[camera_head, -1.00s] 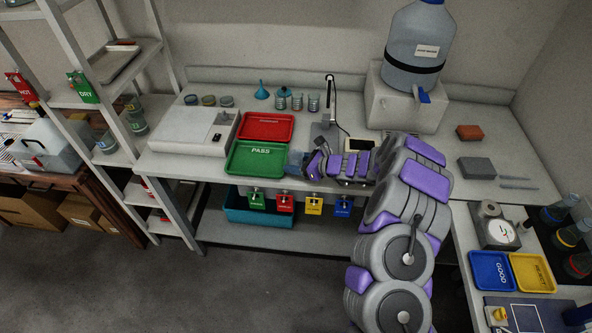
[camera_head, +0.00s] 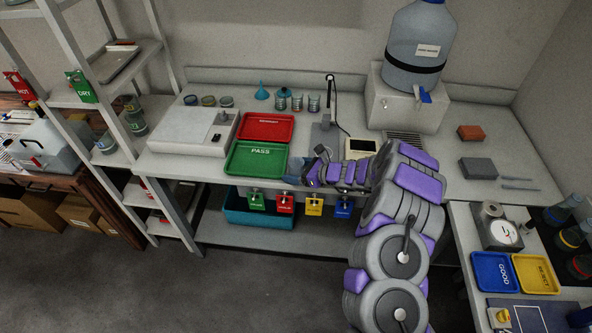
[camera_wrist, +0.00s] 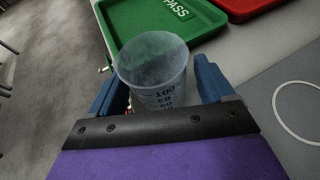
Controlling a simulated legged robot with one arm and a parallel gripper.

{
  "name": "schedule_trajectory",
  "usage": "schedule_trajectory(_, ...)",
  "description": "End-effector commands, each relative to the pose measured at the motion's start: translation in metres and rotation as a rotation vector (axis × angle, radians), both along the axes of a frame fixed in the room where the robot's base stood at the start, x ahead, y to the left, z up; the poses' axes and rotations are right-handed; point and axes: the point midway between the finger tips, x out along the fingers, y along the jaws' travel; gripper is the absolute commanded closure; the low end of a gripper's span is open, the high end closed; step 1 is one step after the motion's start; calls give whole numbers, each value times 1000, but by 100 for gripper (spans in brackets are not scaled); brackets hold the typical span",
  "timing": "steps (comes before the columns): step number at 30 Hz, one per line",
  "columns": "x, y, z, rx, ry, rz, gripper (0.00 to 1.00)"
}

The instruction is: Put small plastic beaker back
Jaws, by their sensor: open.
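A small translucent plastic beaker (camera_wrist: 153,70) with dark volume marks stands out in the wrist view. It sits between the two blue fingers of my gripper (camera_wrist: 160,82), with its mouth toward the top of the picture. My gripper is open; a gap shows beside the right finger, and contact on the left is unclear. In the head view my gripper (camera_head: 308,174) is at the front edge of the bench, just right of the green PASS tray (camera_head: 232,172). The beaker cannot be made out there. What supports its base is hidden.
The red tray (camera_head: 265,115) lies behind the PASS tray. A grey stand (camera_head: 323,138) is behind my gripper, and several small containers line the back. Coloured tags (camera_head: 285,204) hang below the bench edge.

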Motion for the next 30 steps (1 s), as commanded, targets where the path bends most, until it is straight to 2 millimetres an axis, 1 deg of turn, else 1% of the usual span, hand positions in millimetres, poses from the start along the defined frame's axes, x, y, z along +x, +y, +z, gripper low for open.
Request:
schedule_trajectory(5,0,0,3,0,0,0,19)
schedule_trajectory(8,-4,-8,6,1,1,-2,19)
schedule_trajectory(11,-10,-22,13,2,2,-3,19)
schedule_trajectory(15,-20,-48,26,1,-2,-5,19)
schedule_trajectory(21,-35,-79,40,1,0,-2,19)
schedule_trajectory(26,-43,-95,46,1,1,-2,19)
schedule_trajectory(30,-46,-100,47,0,2,1,19)
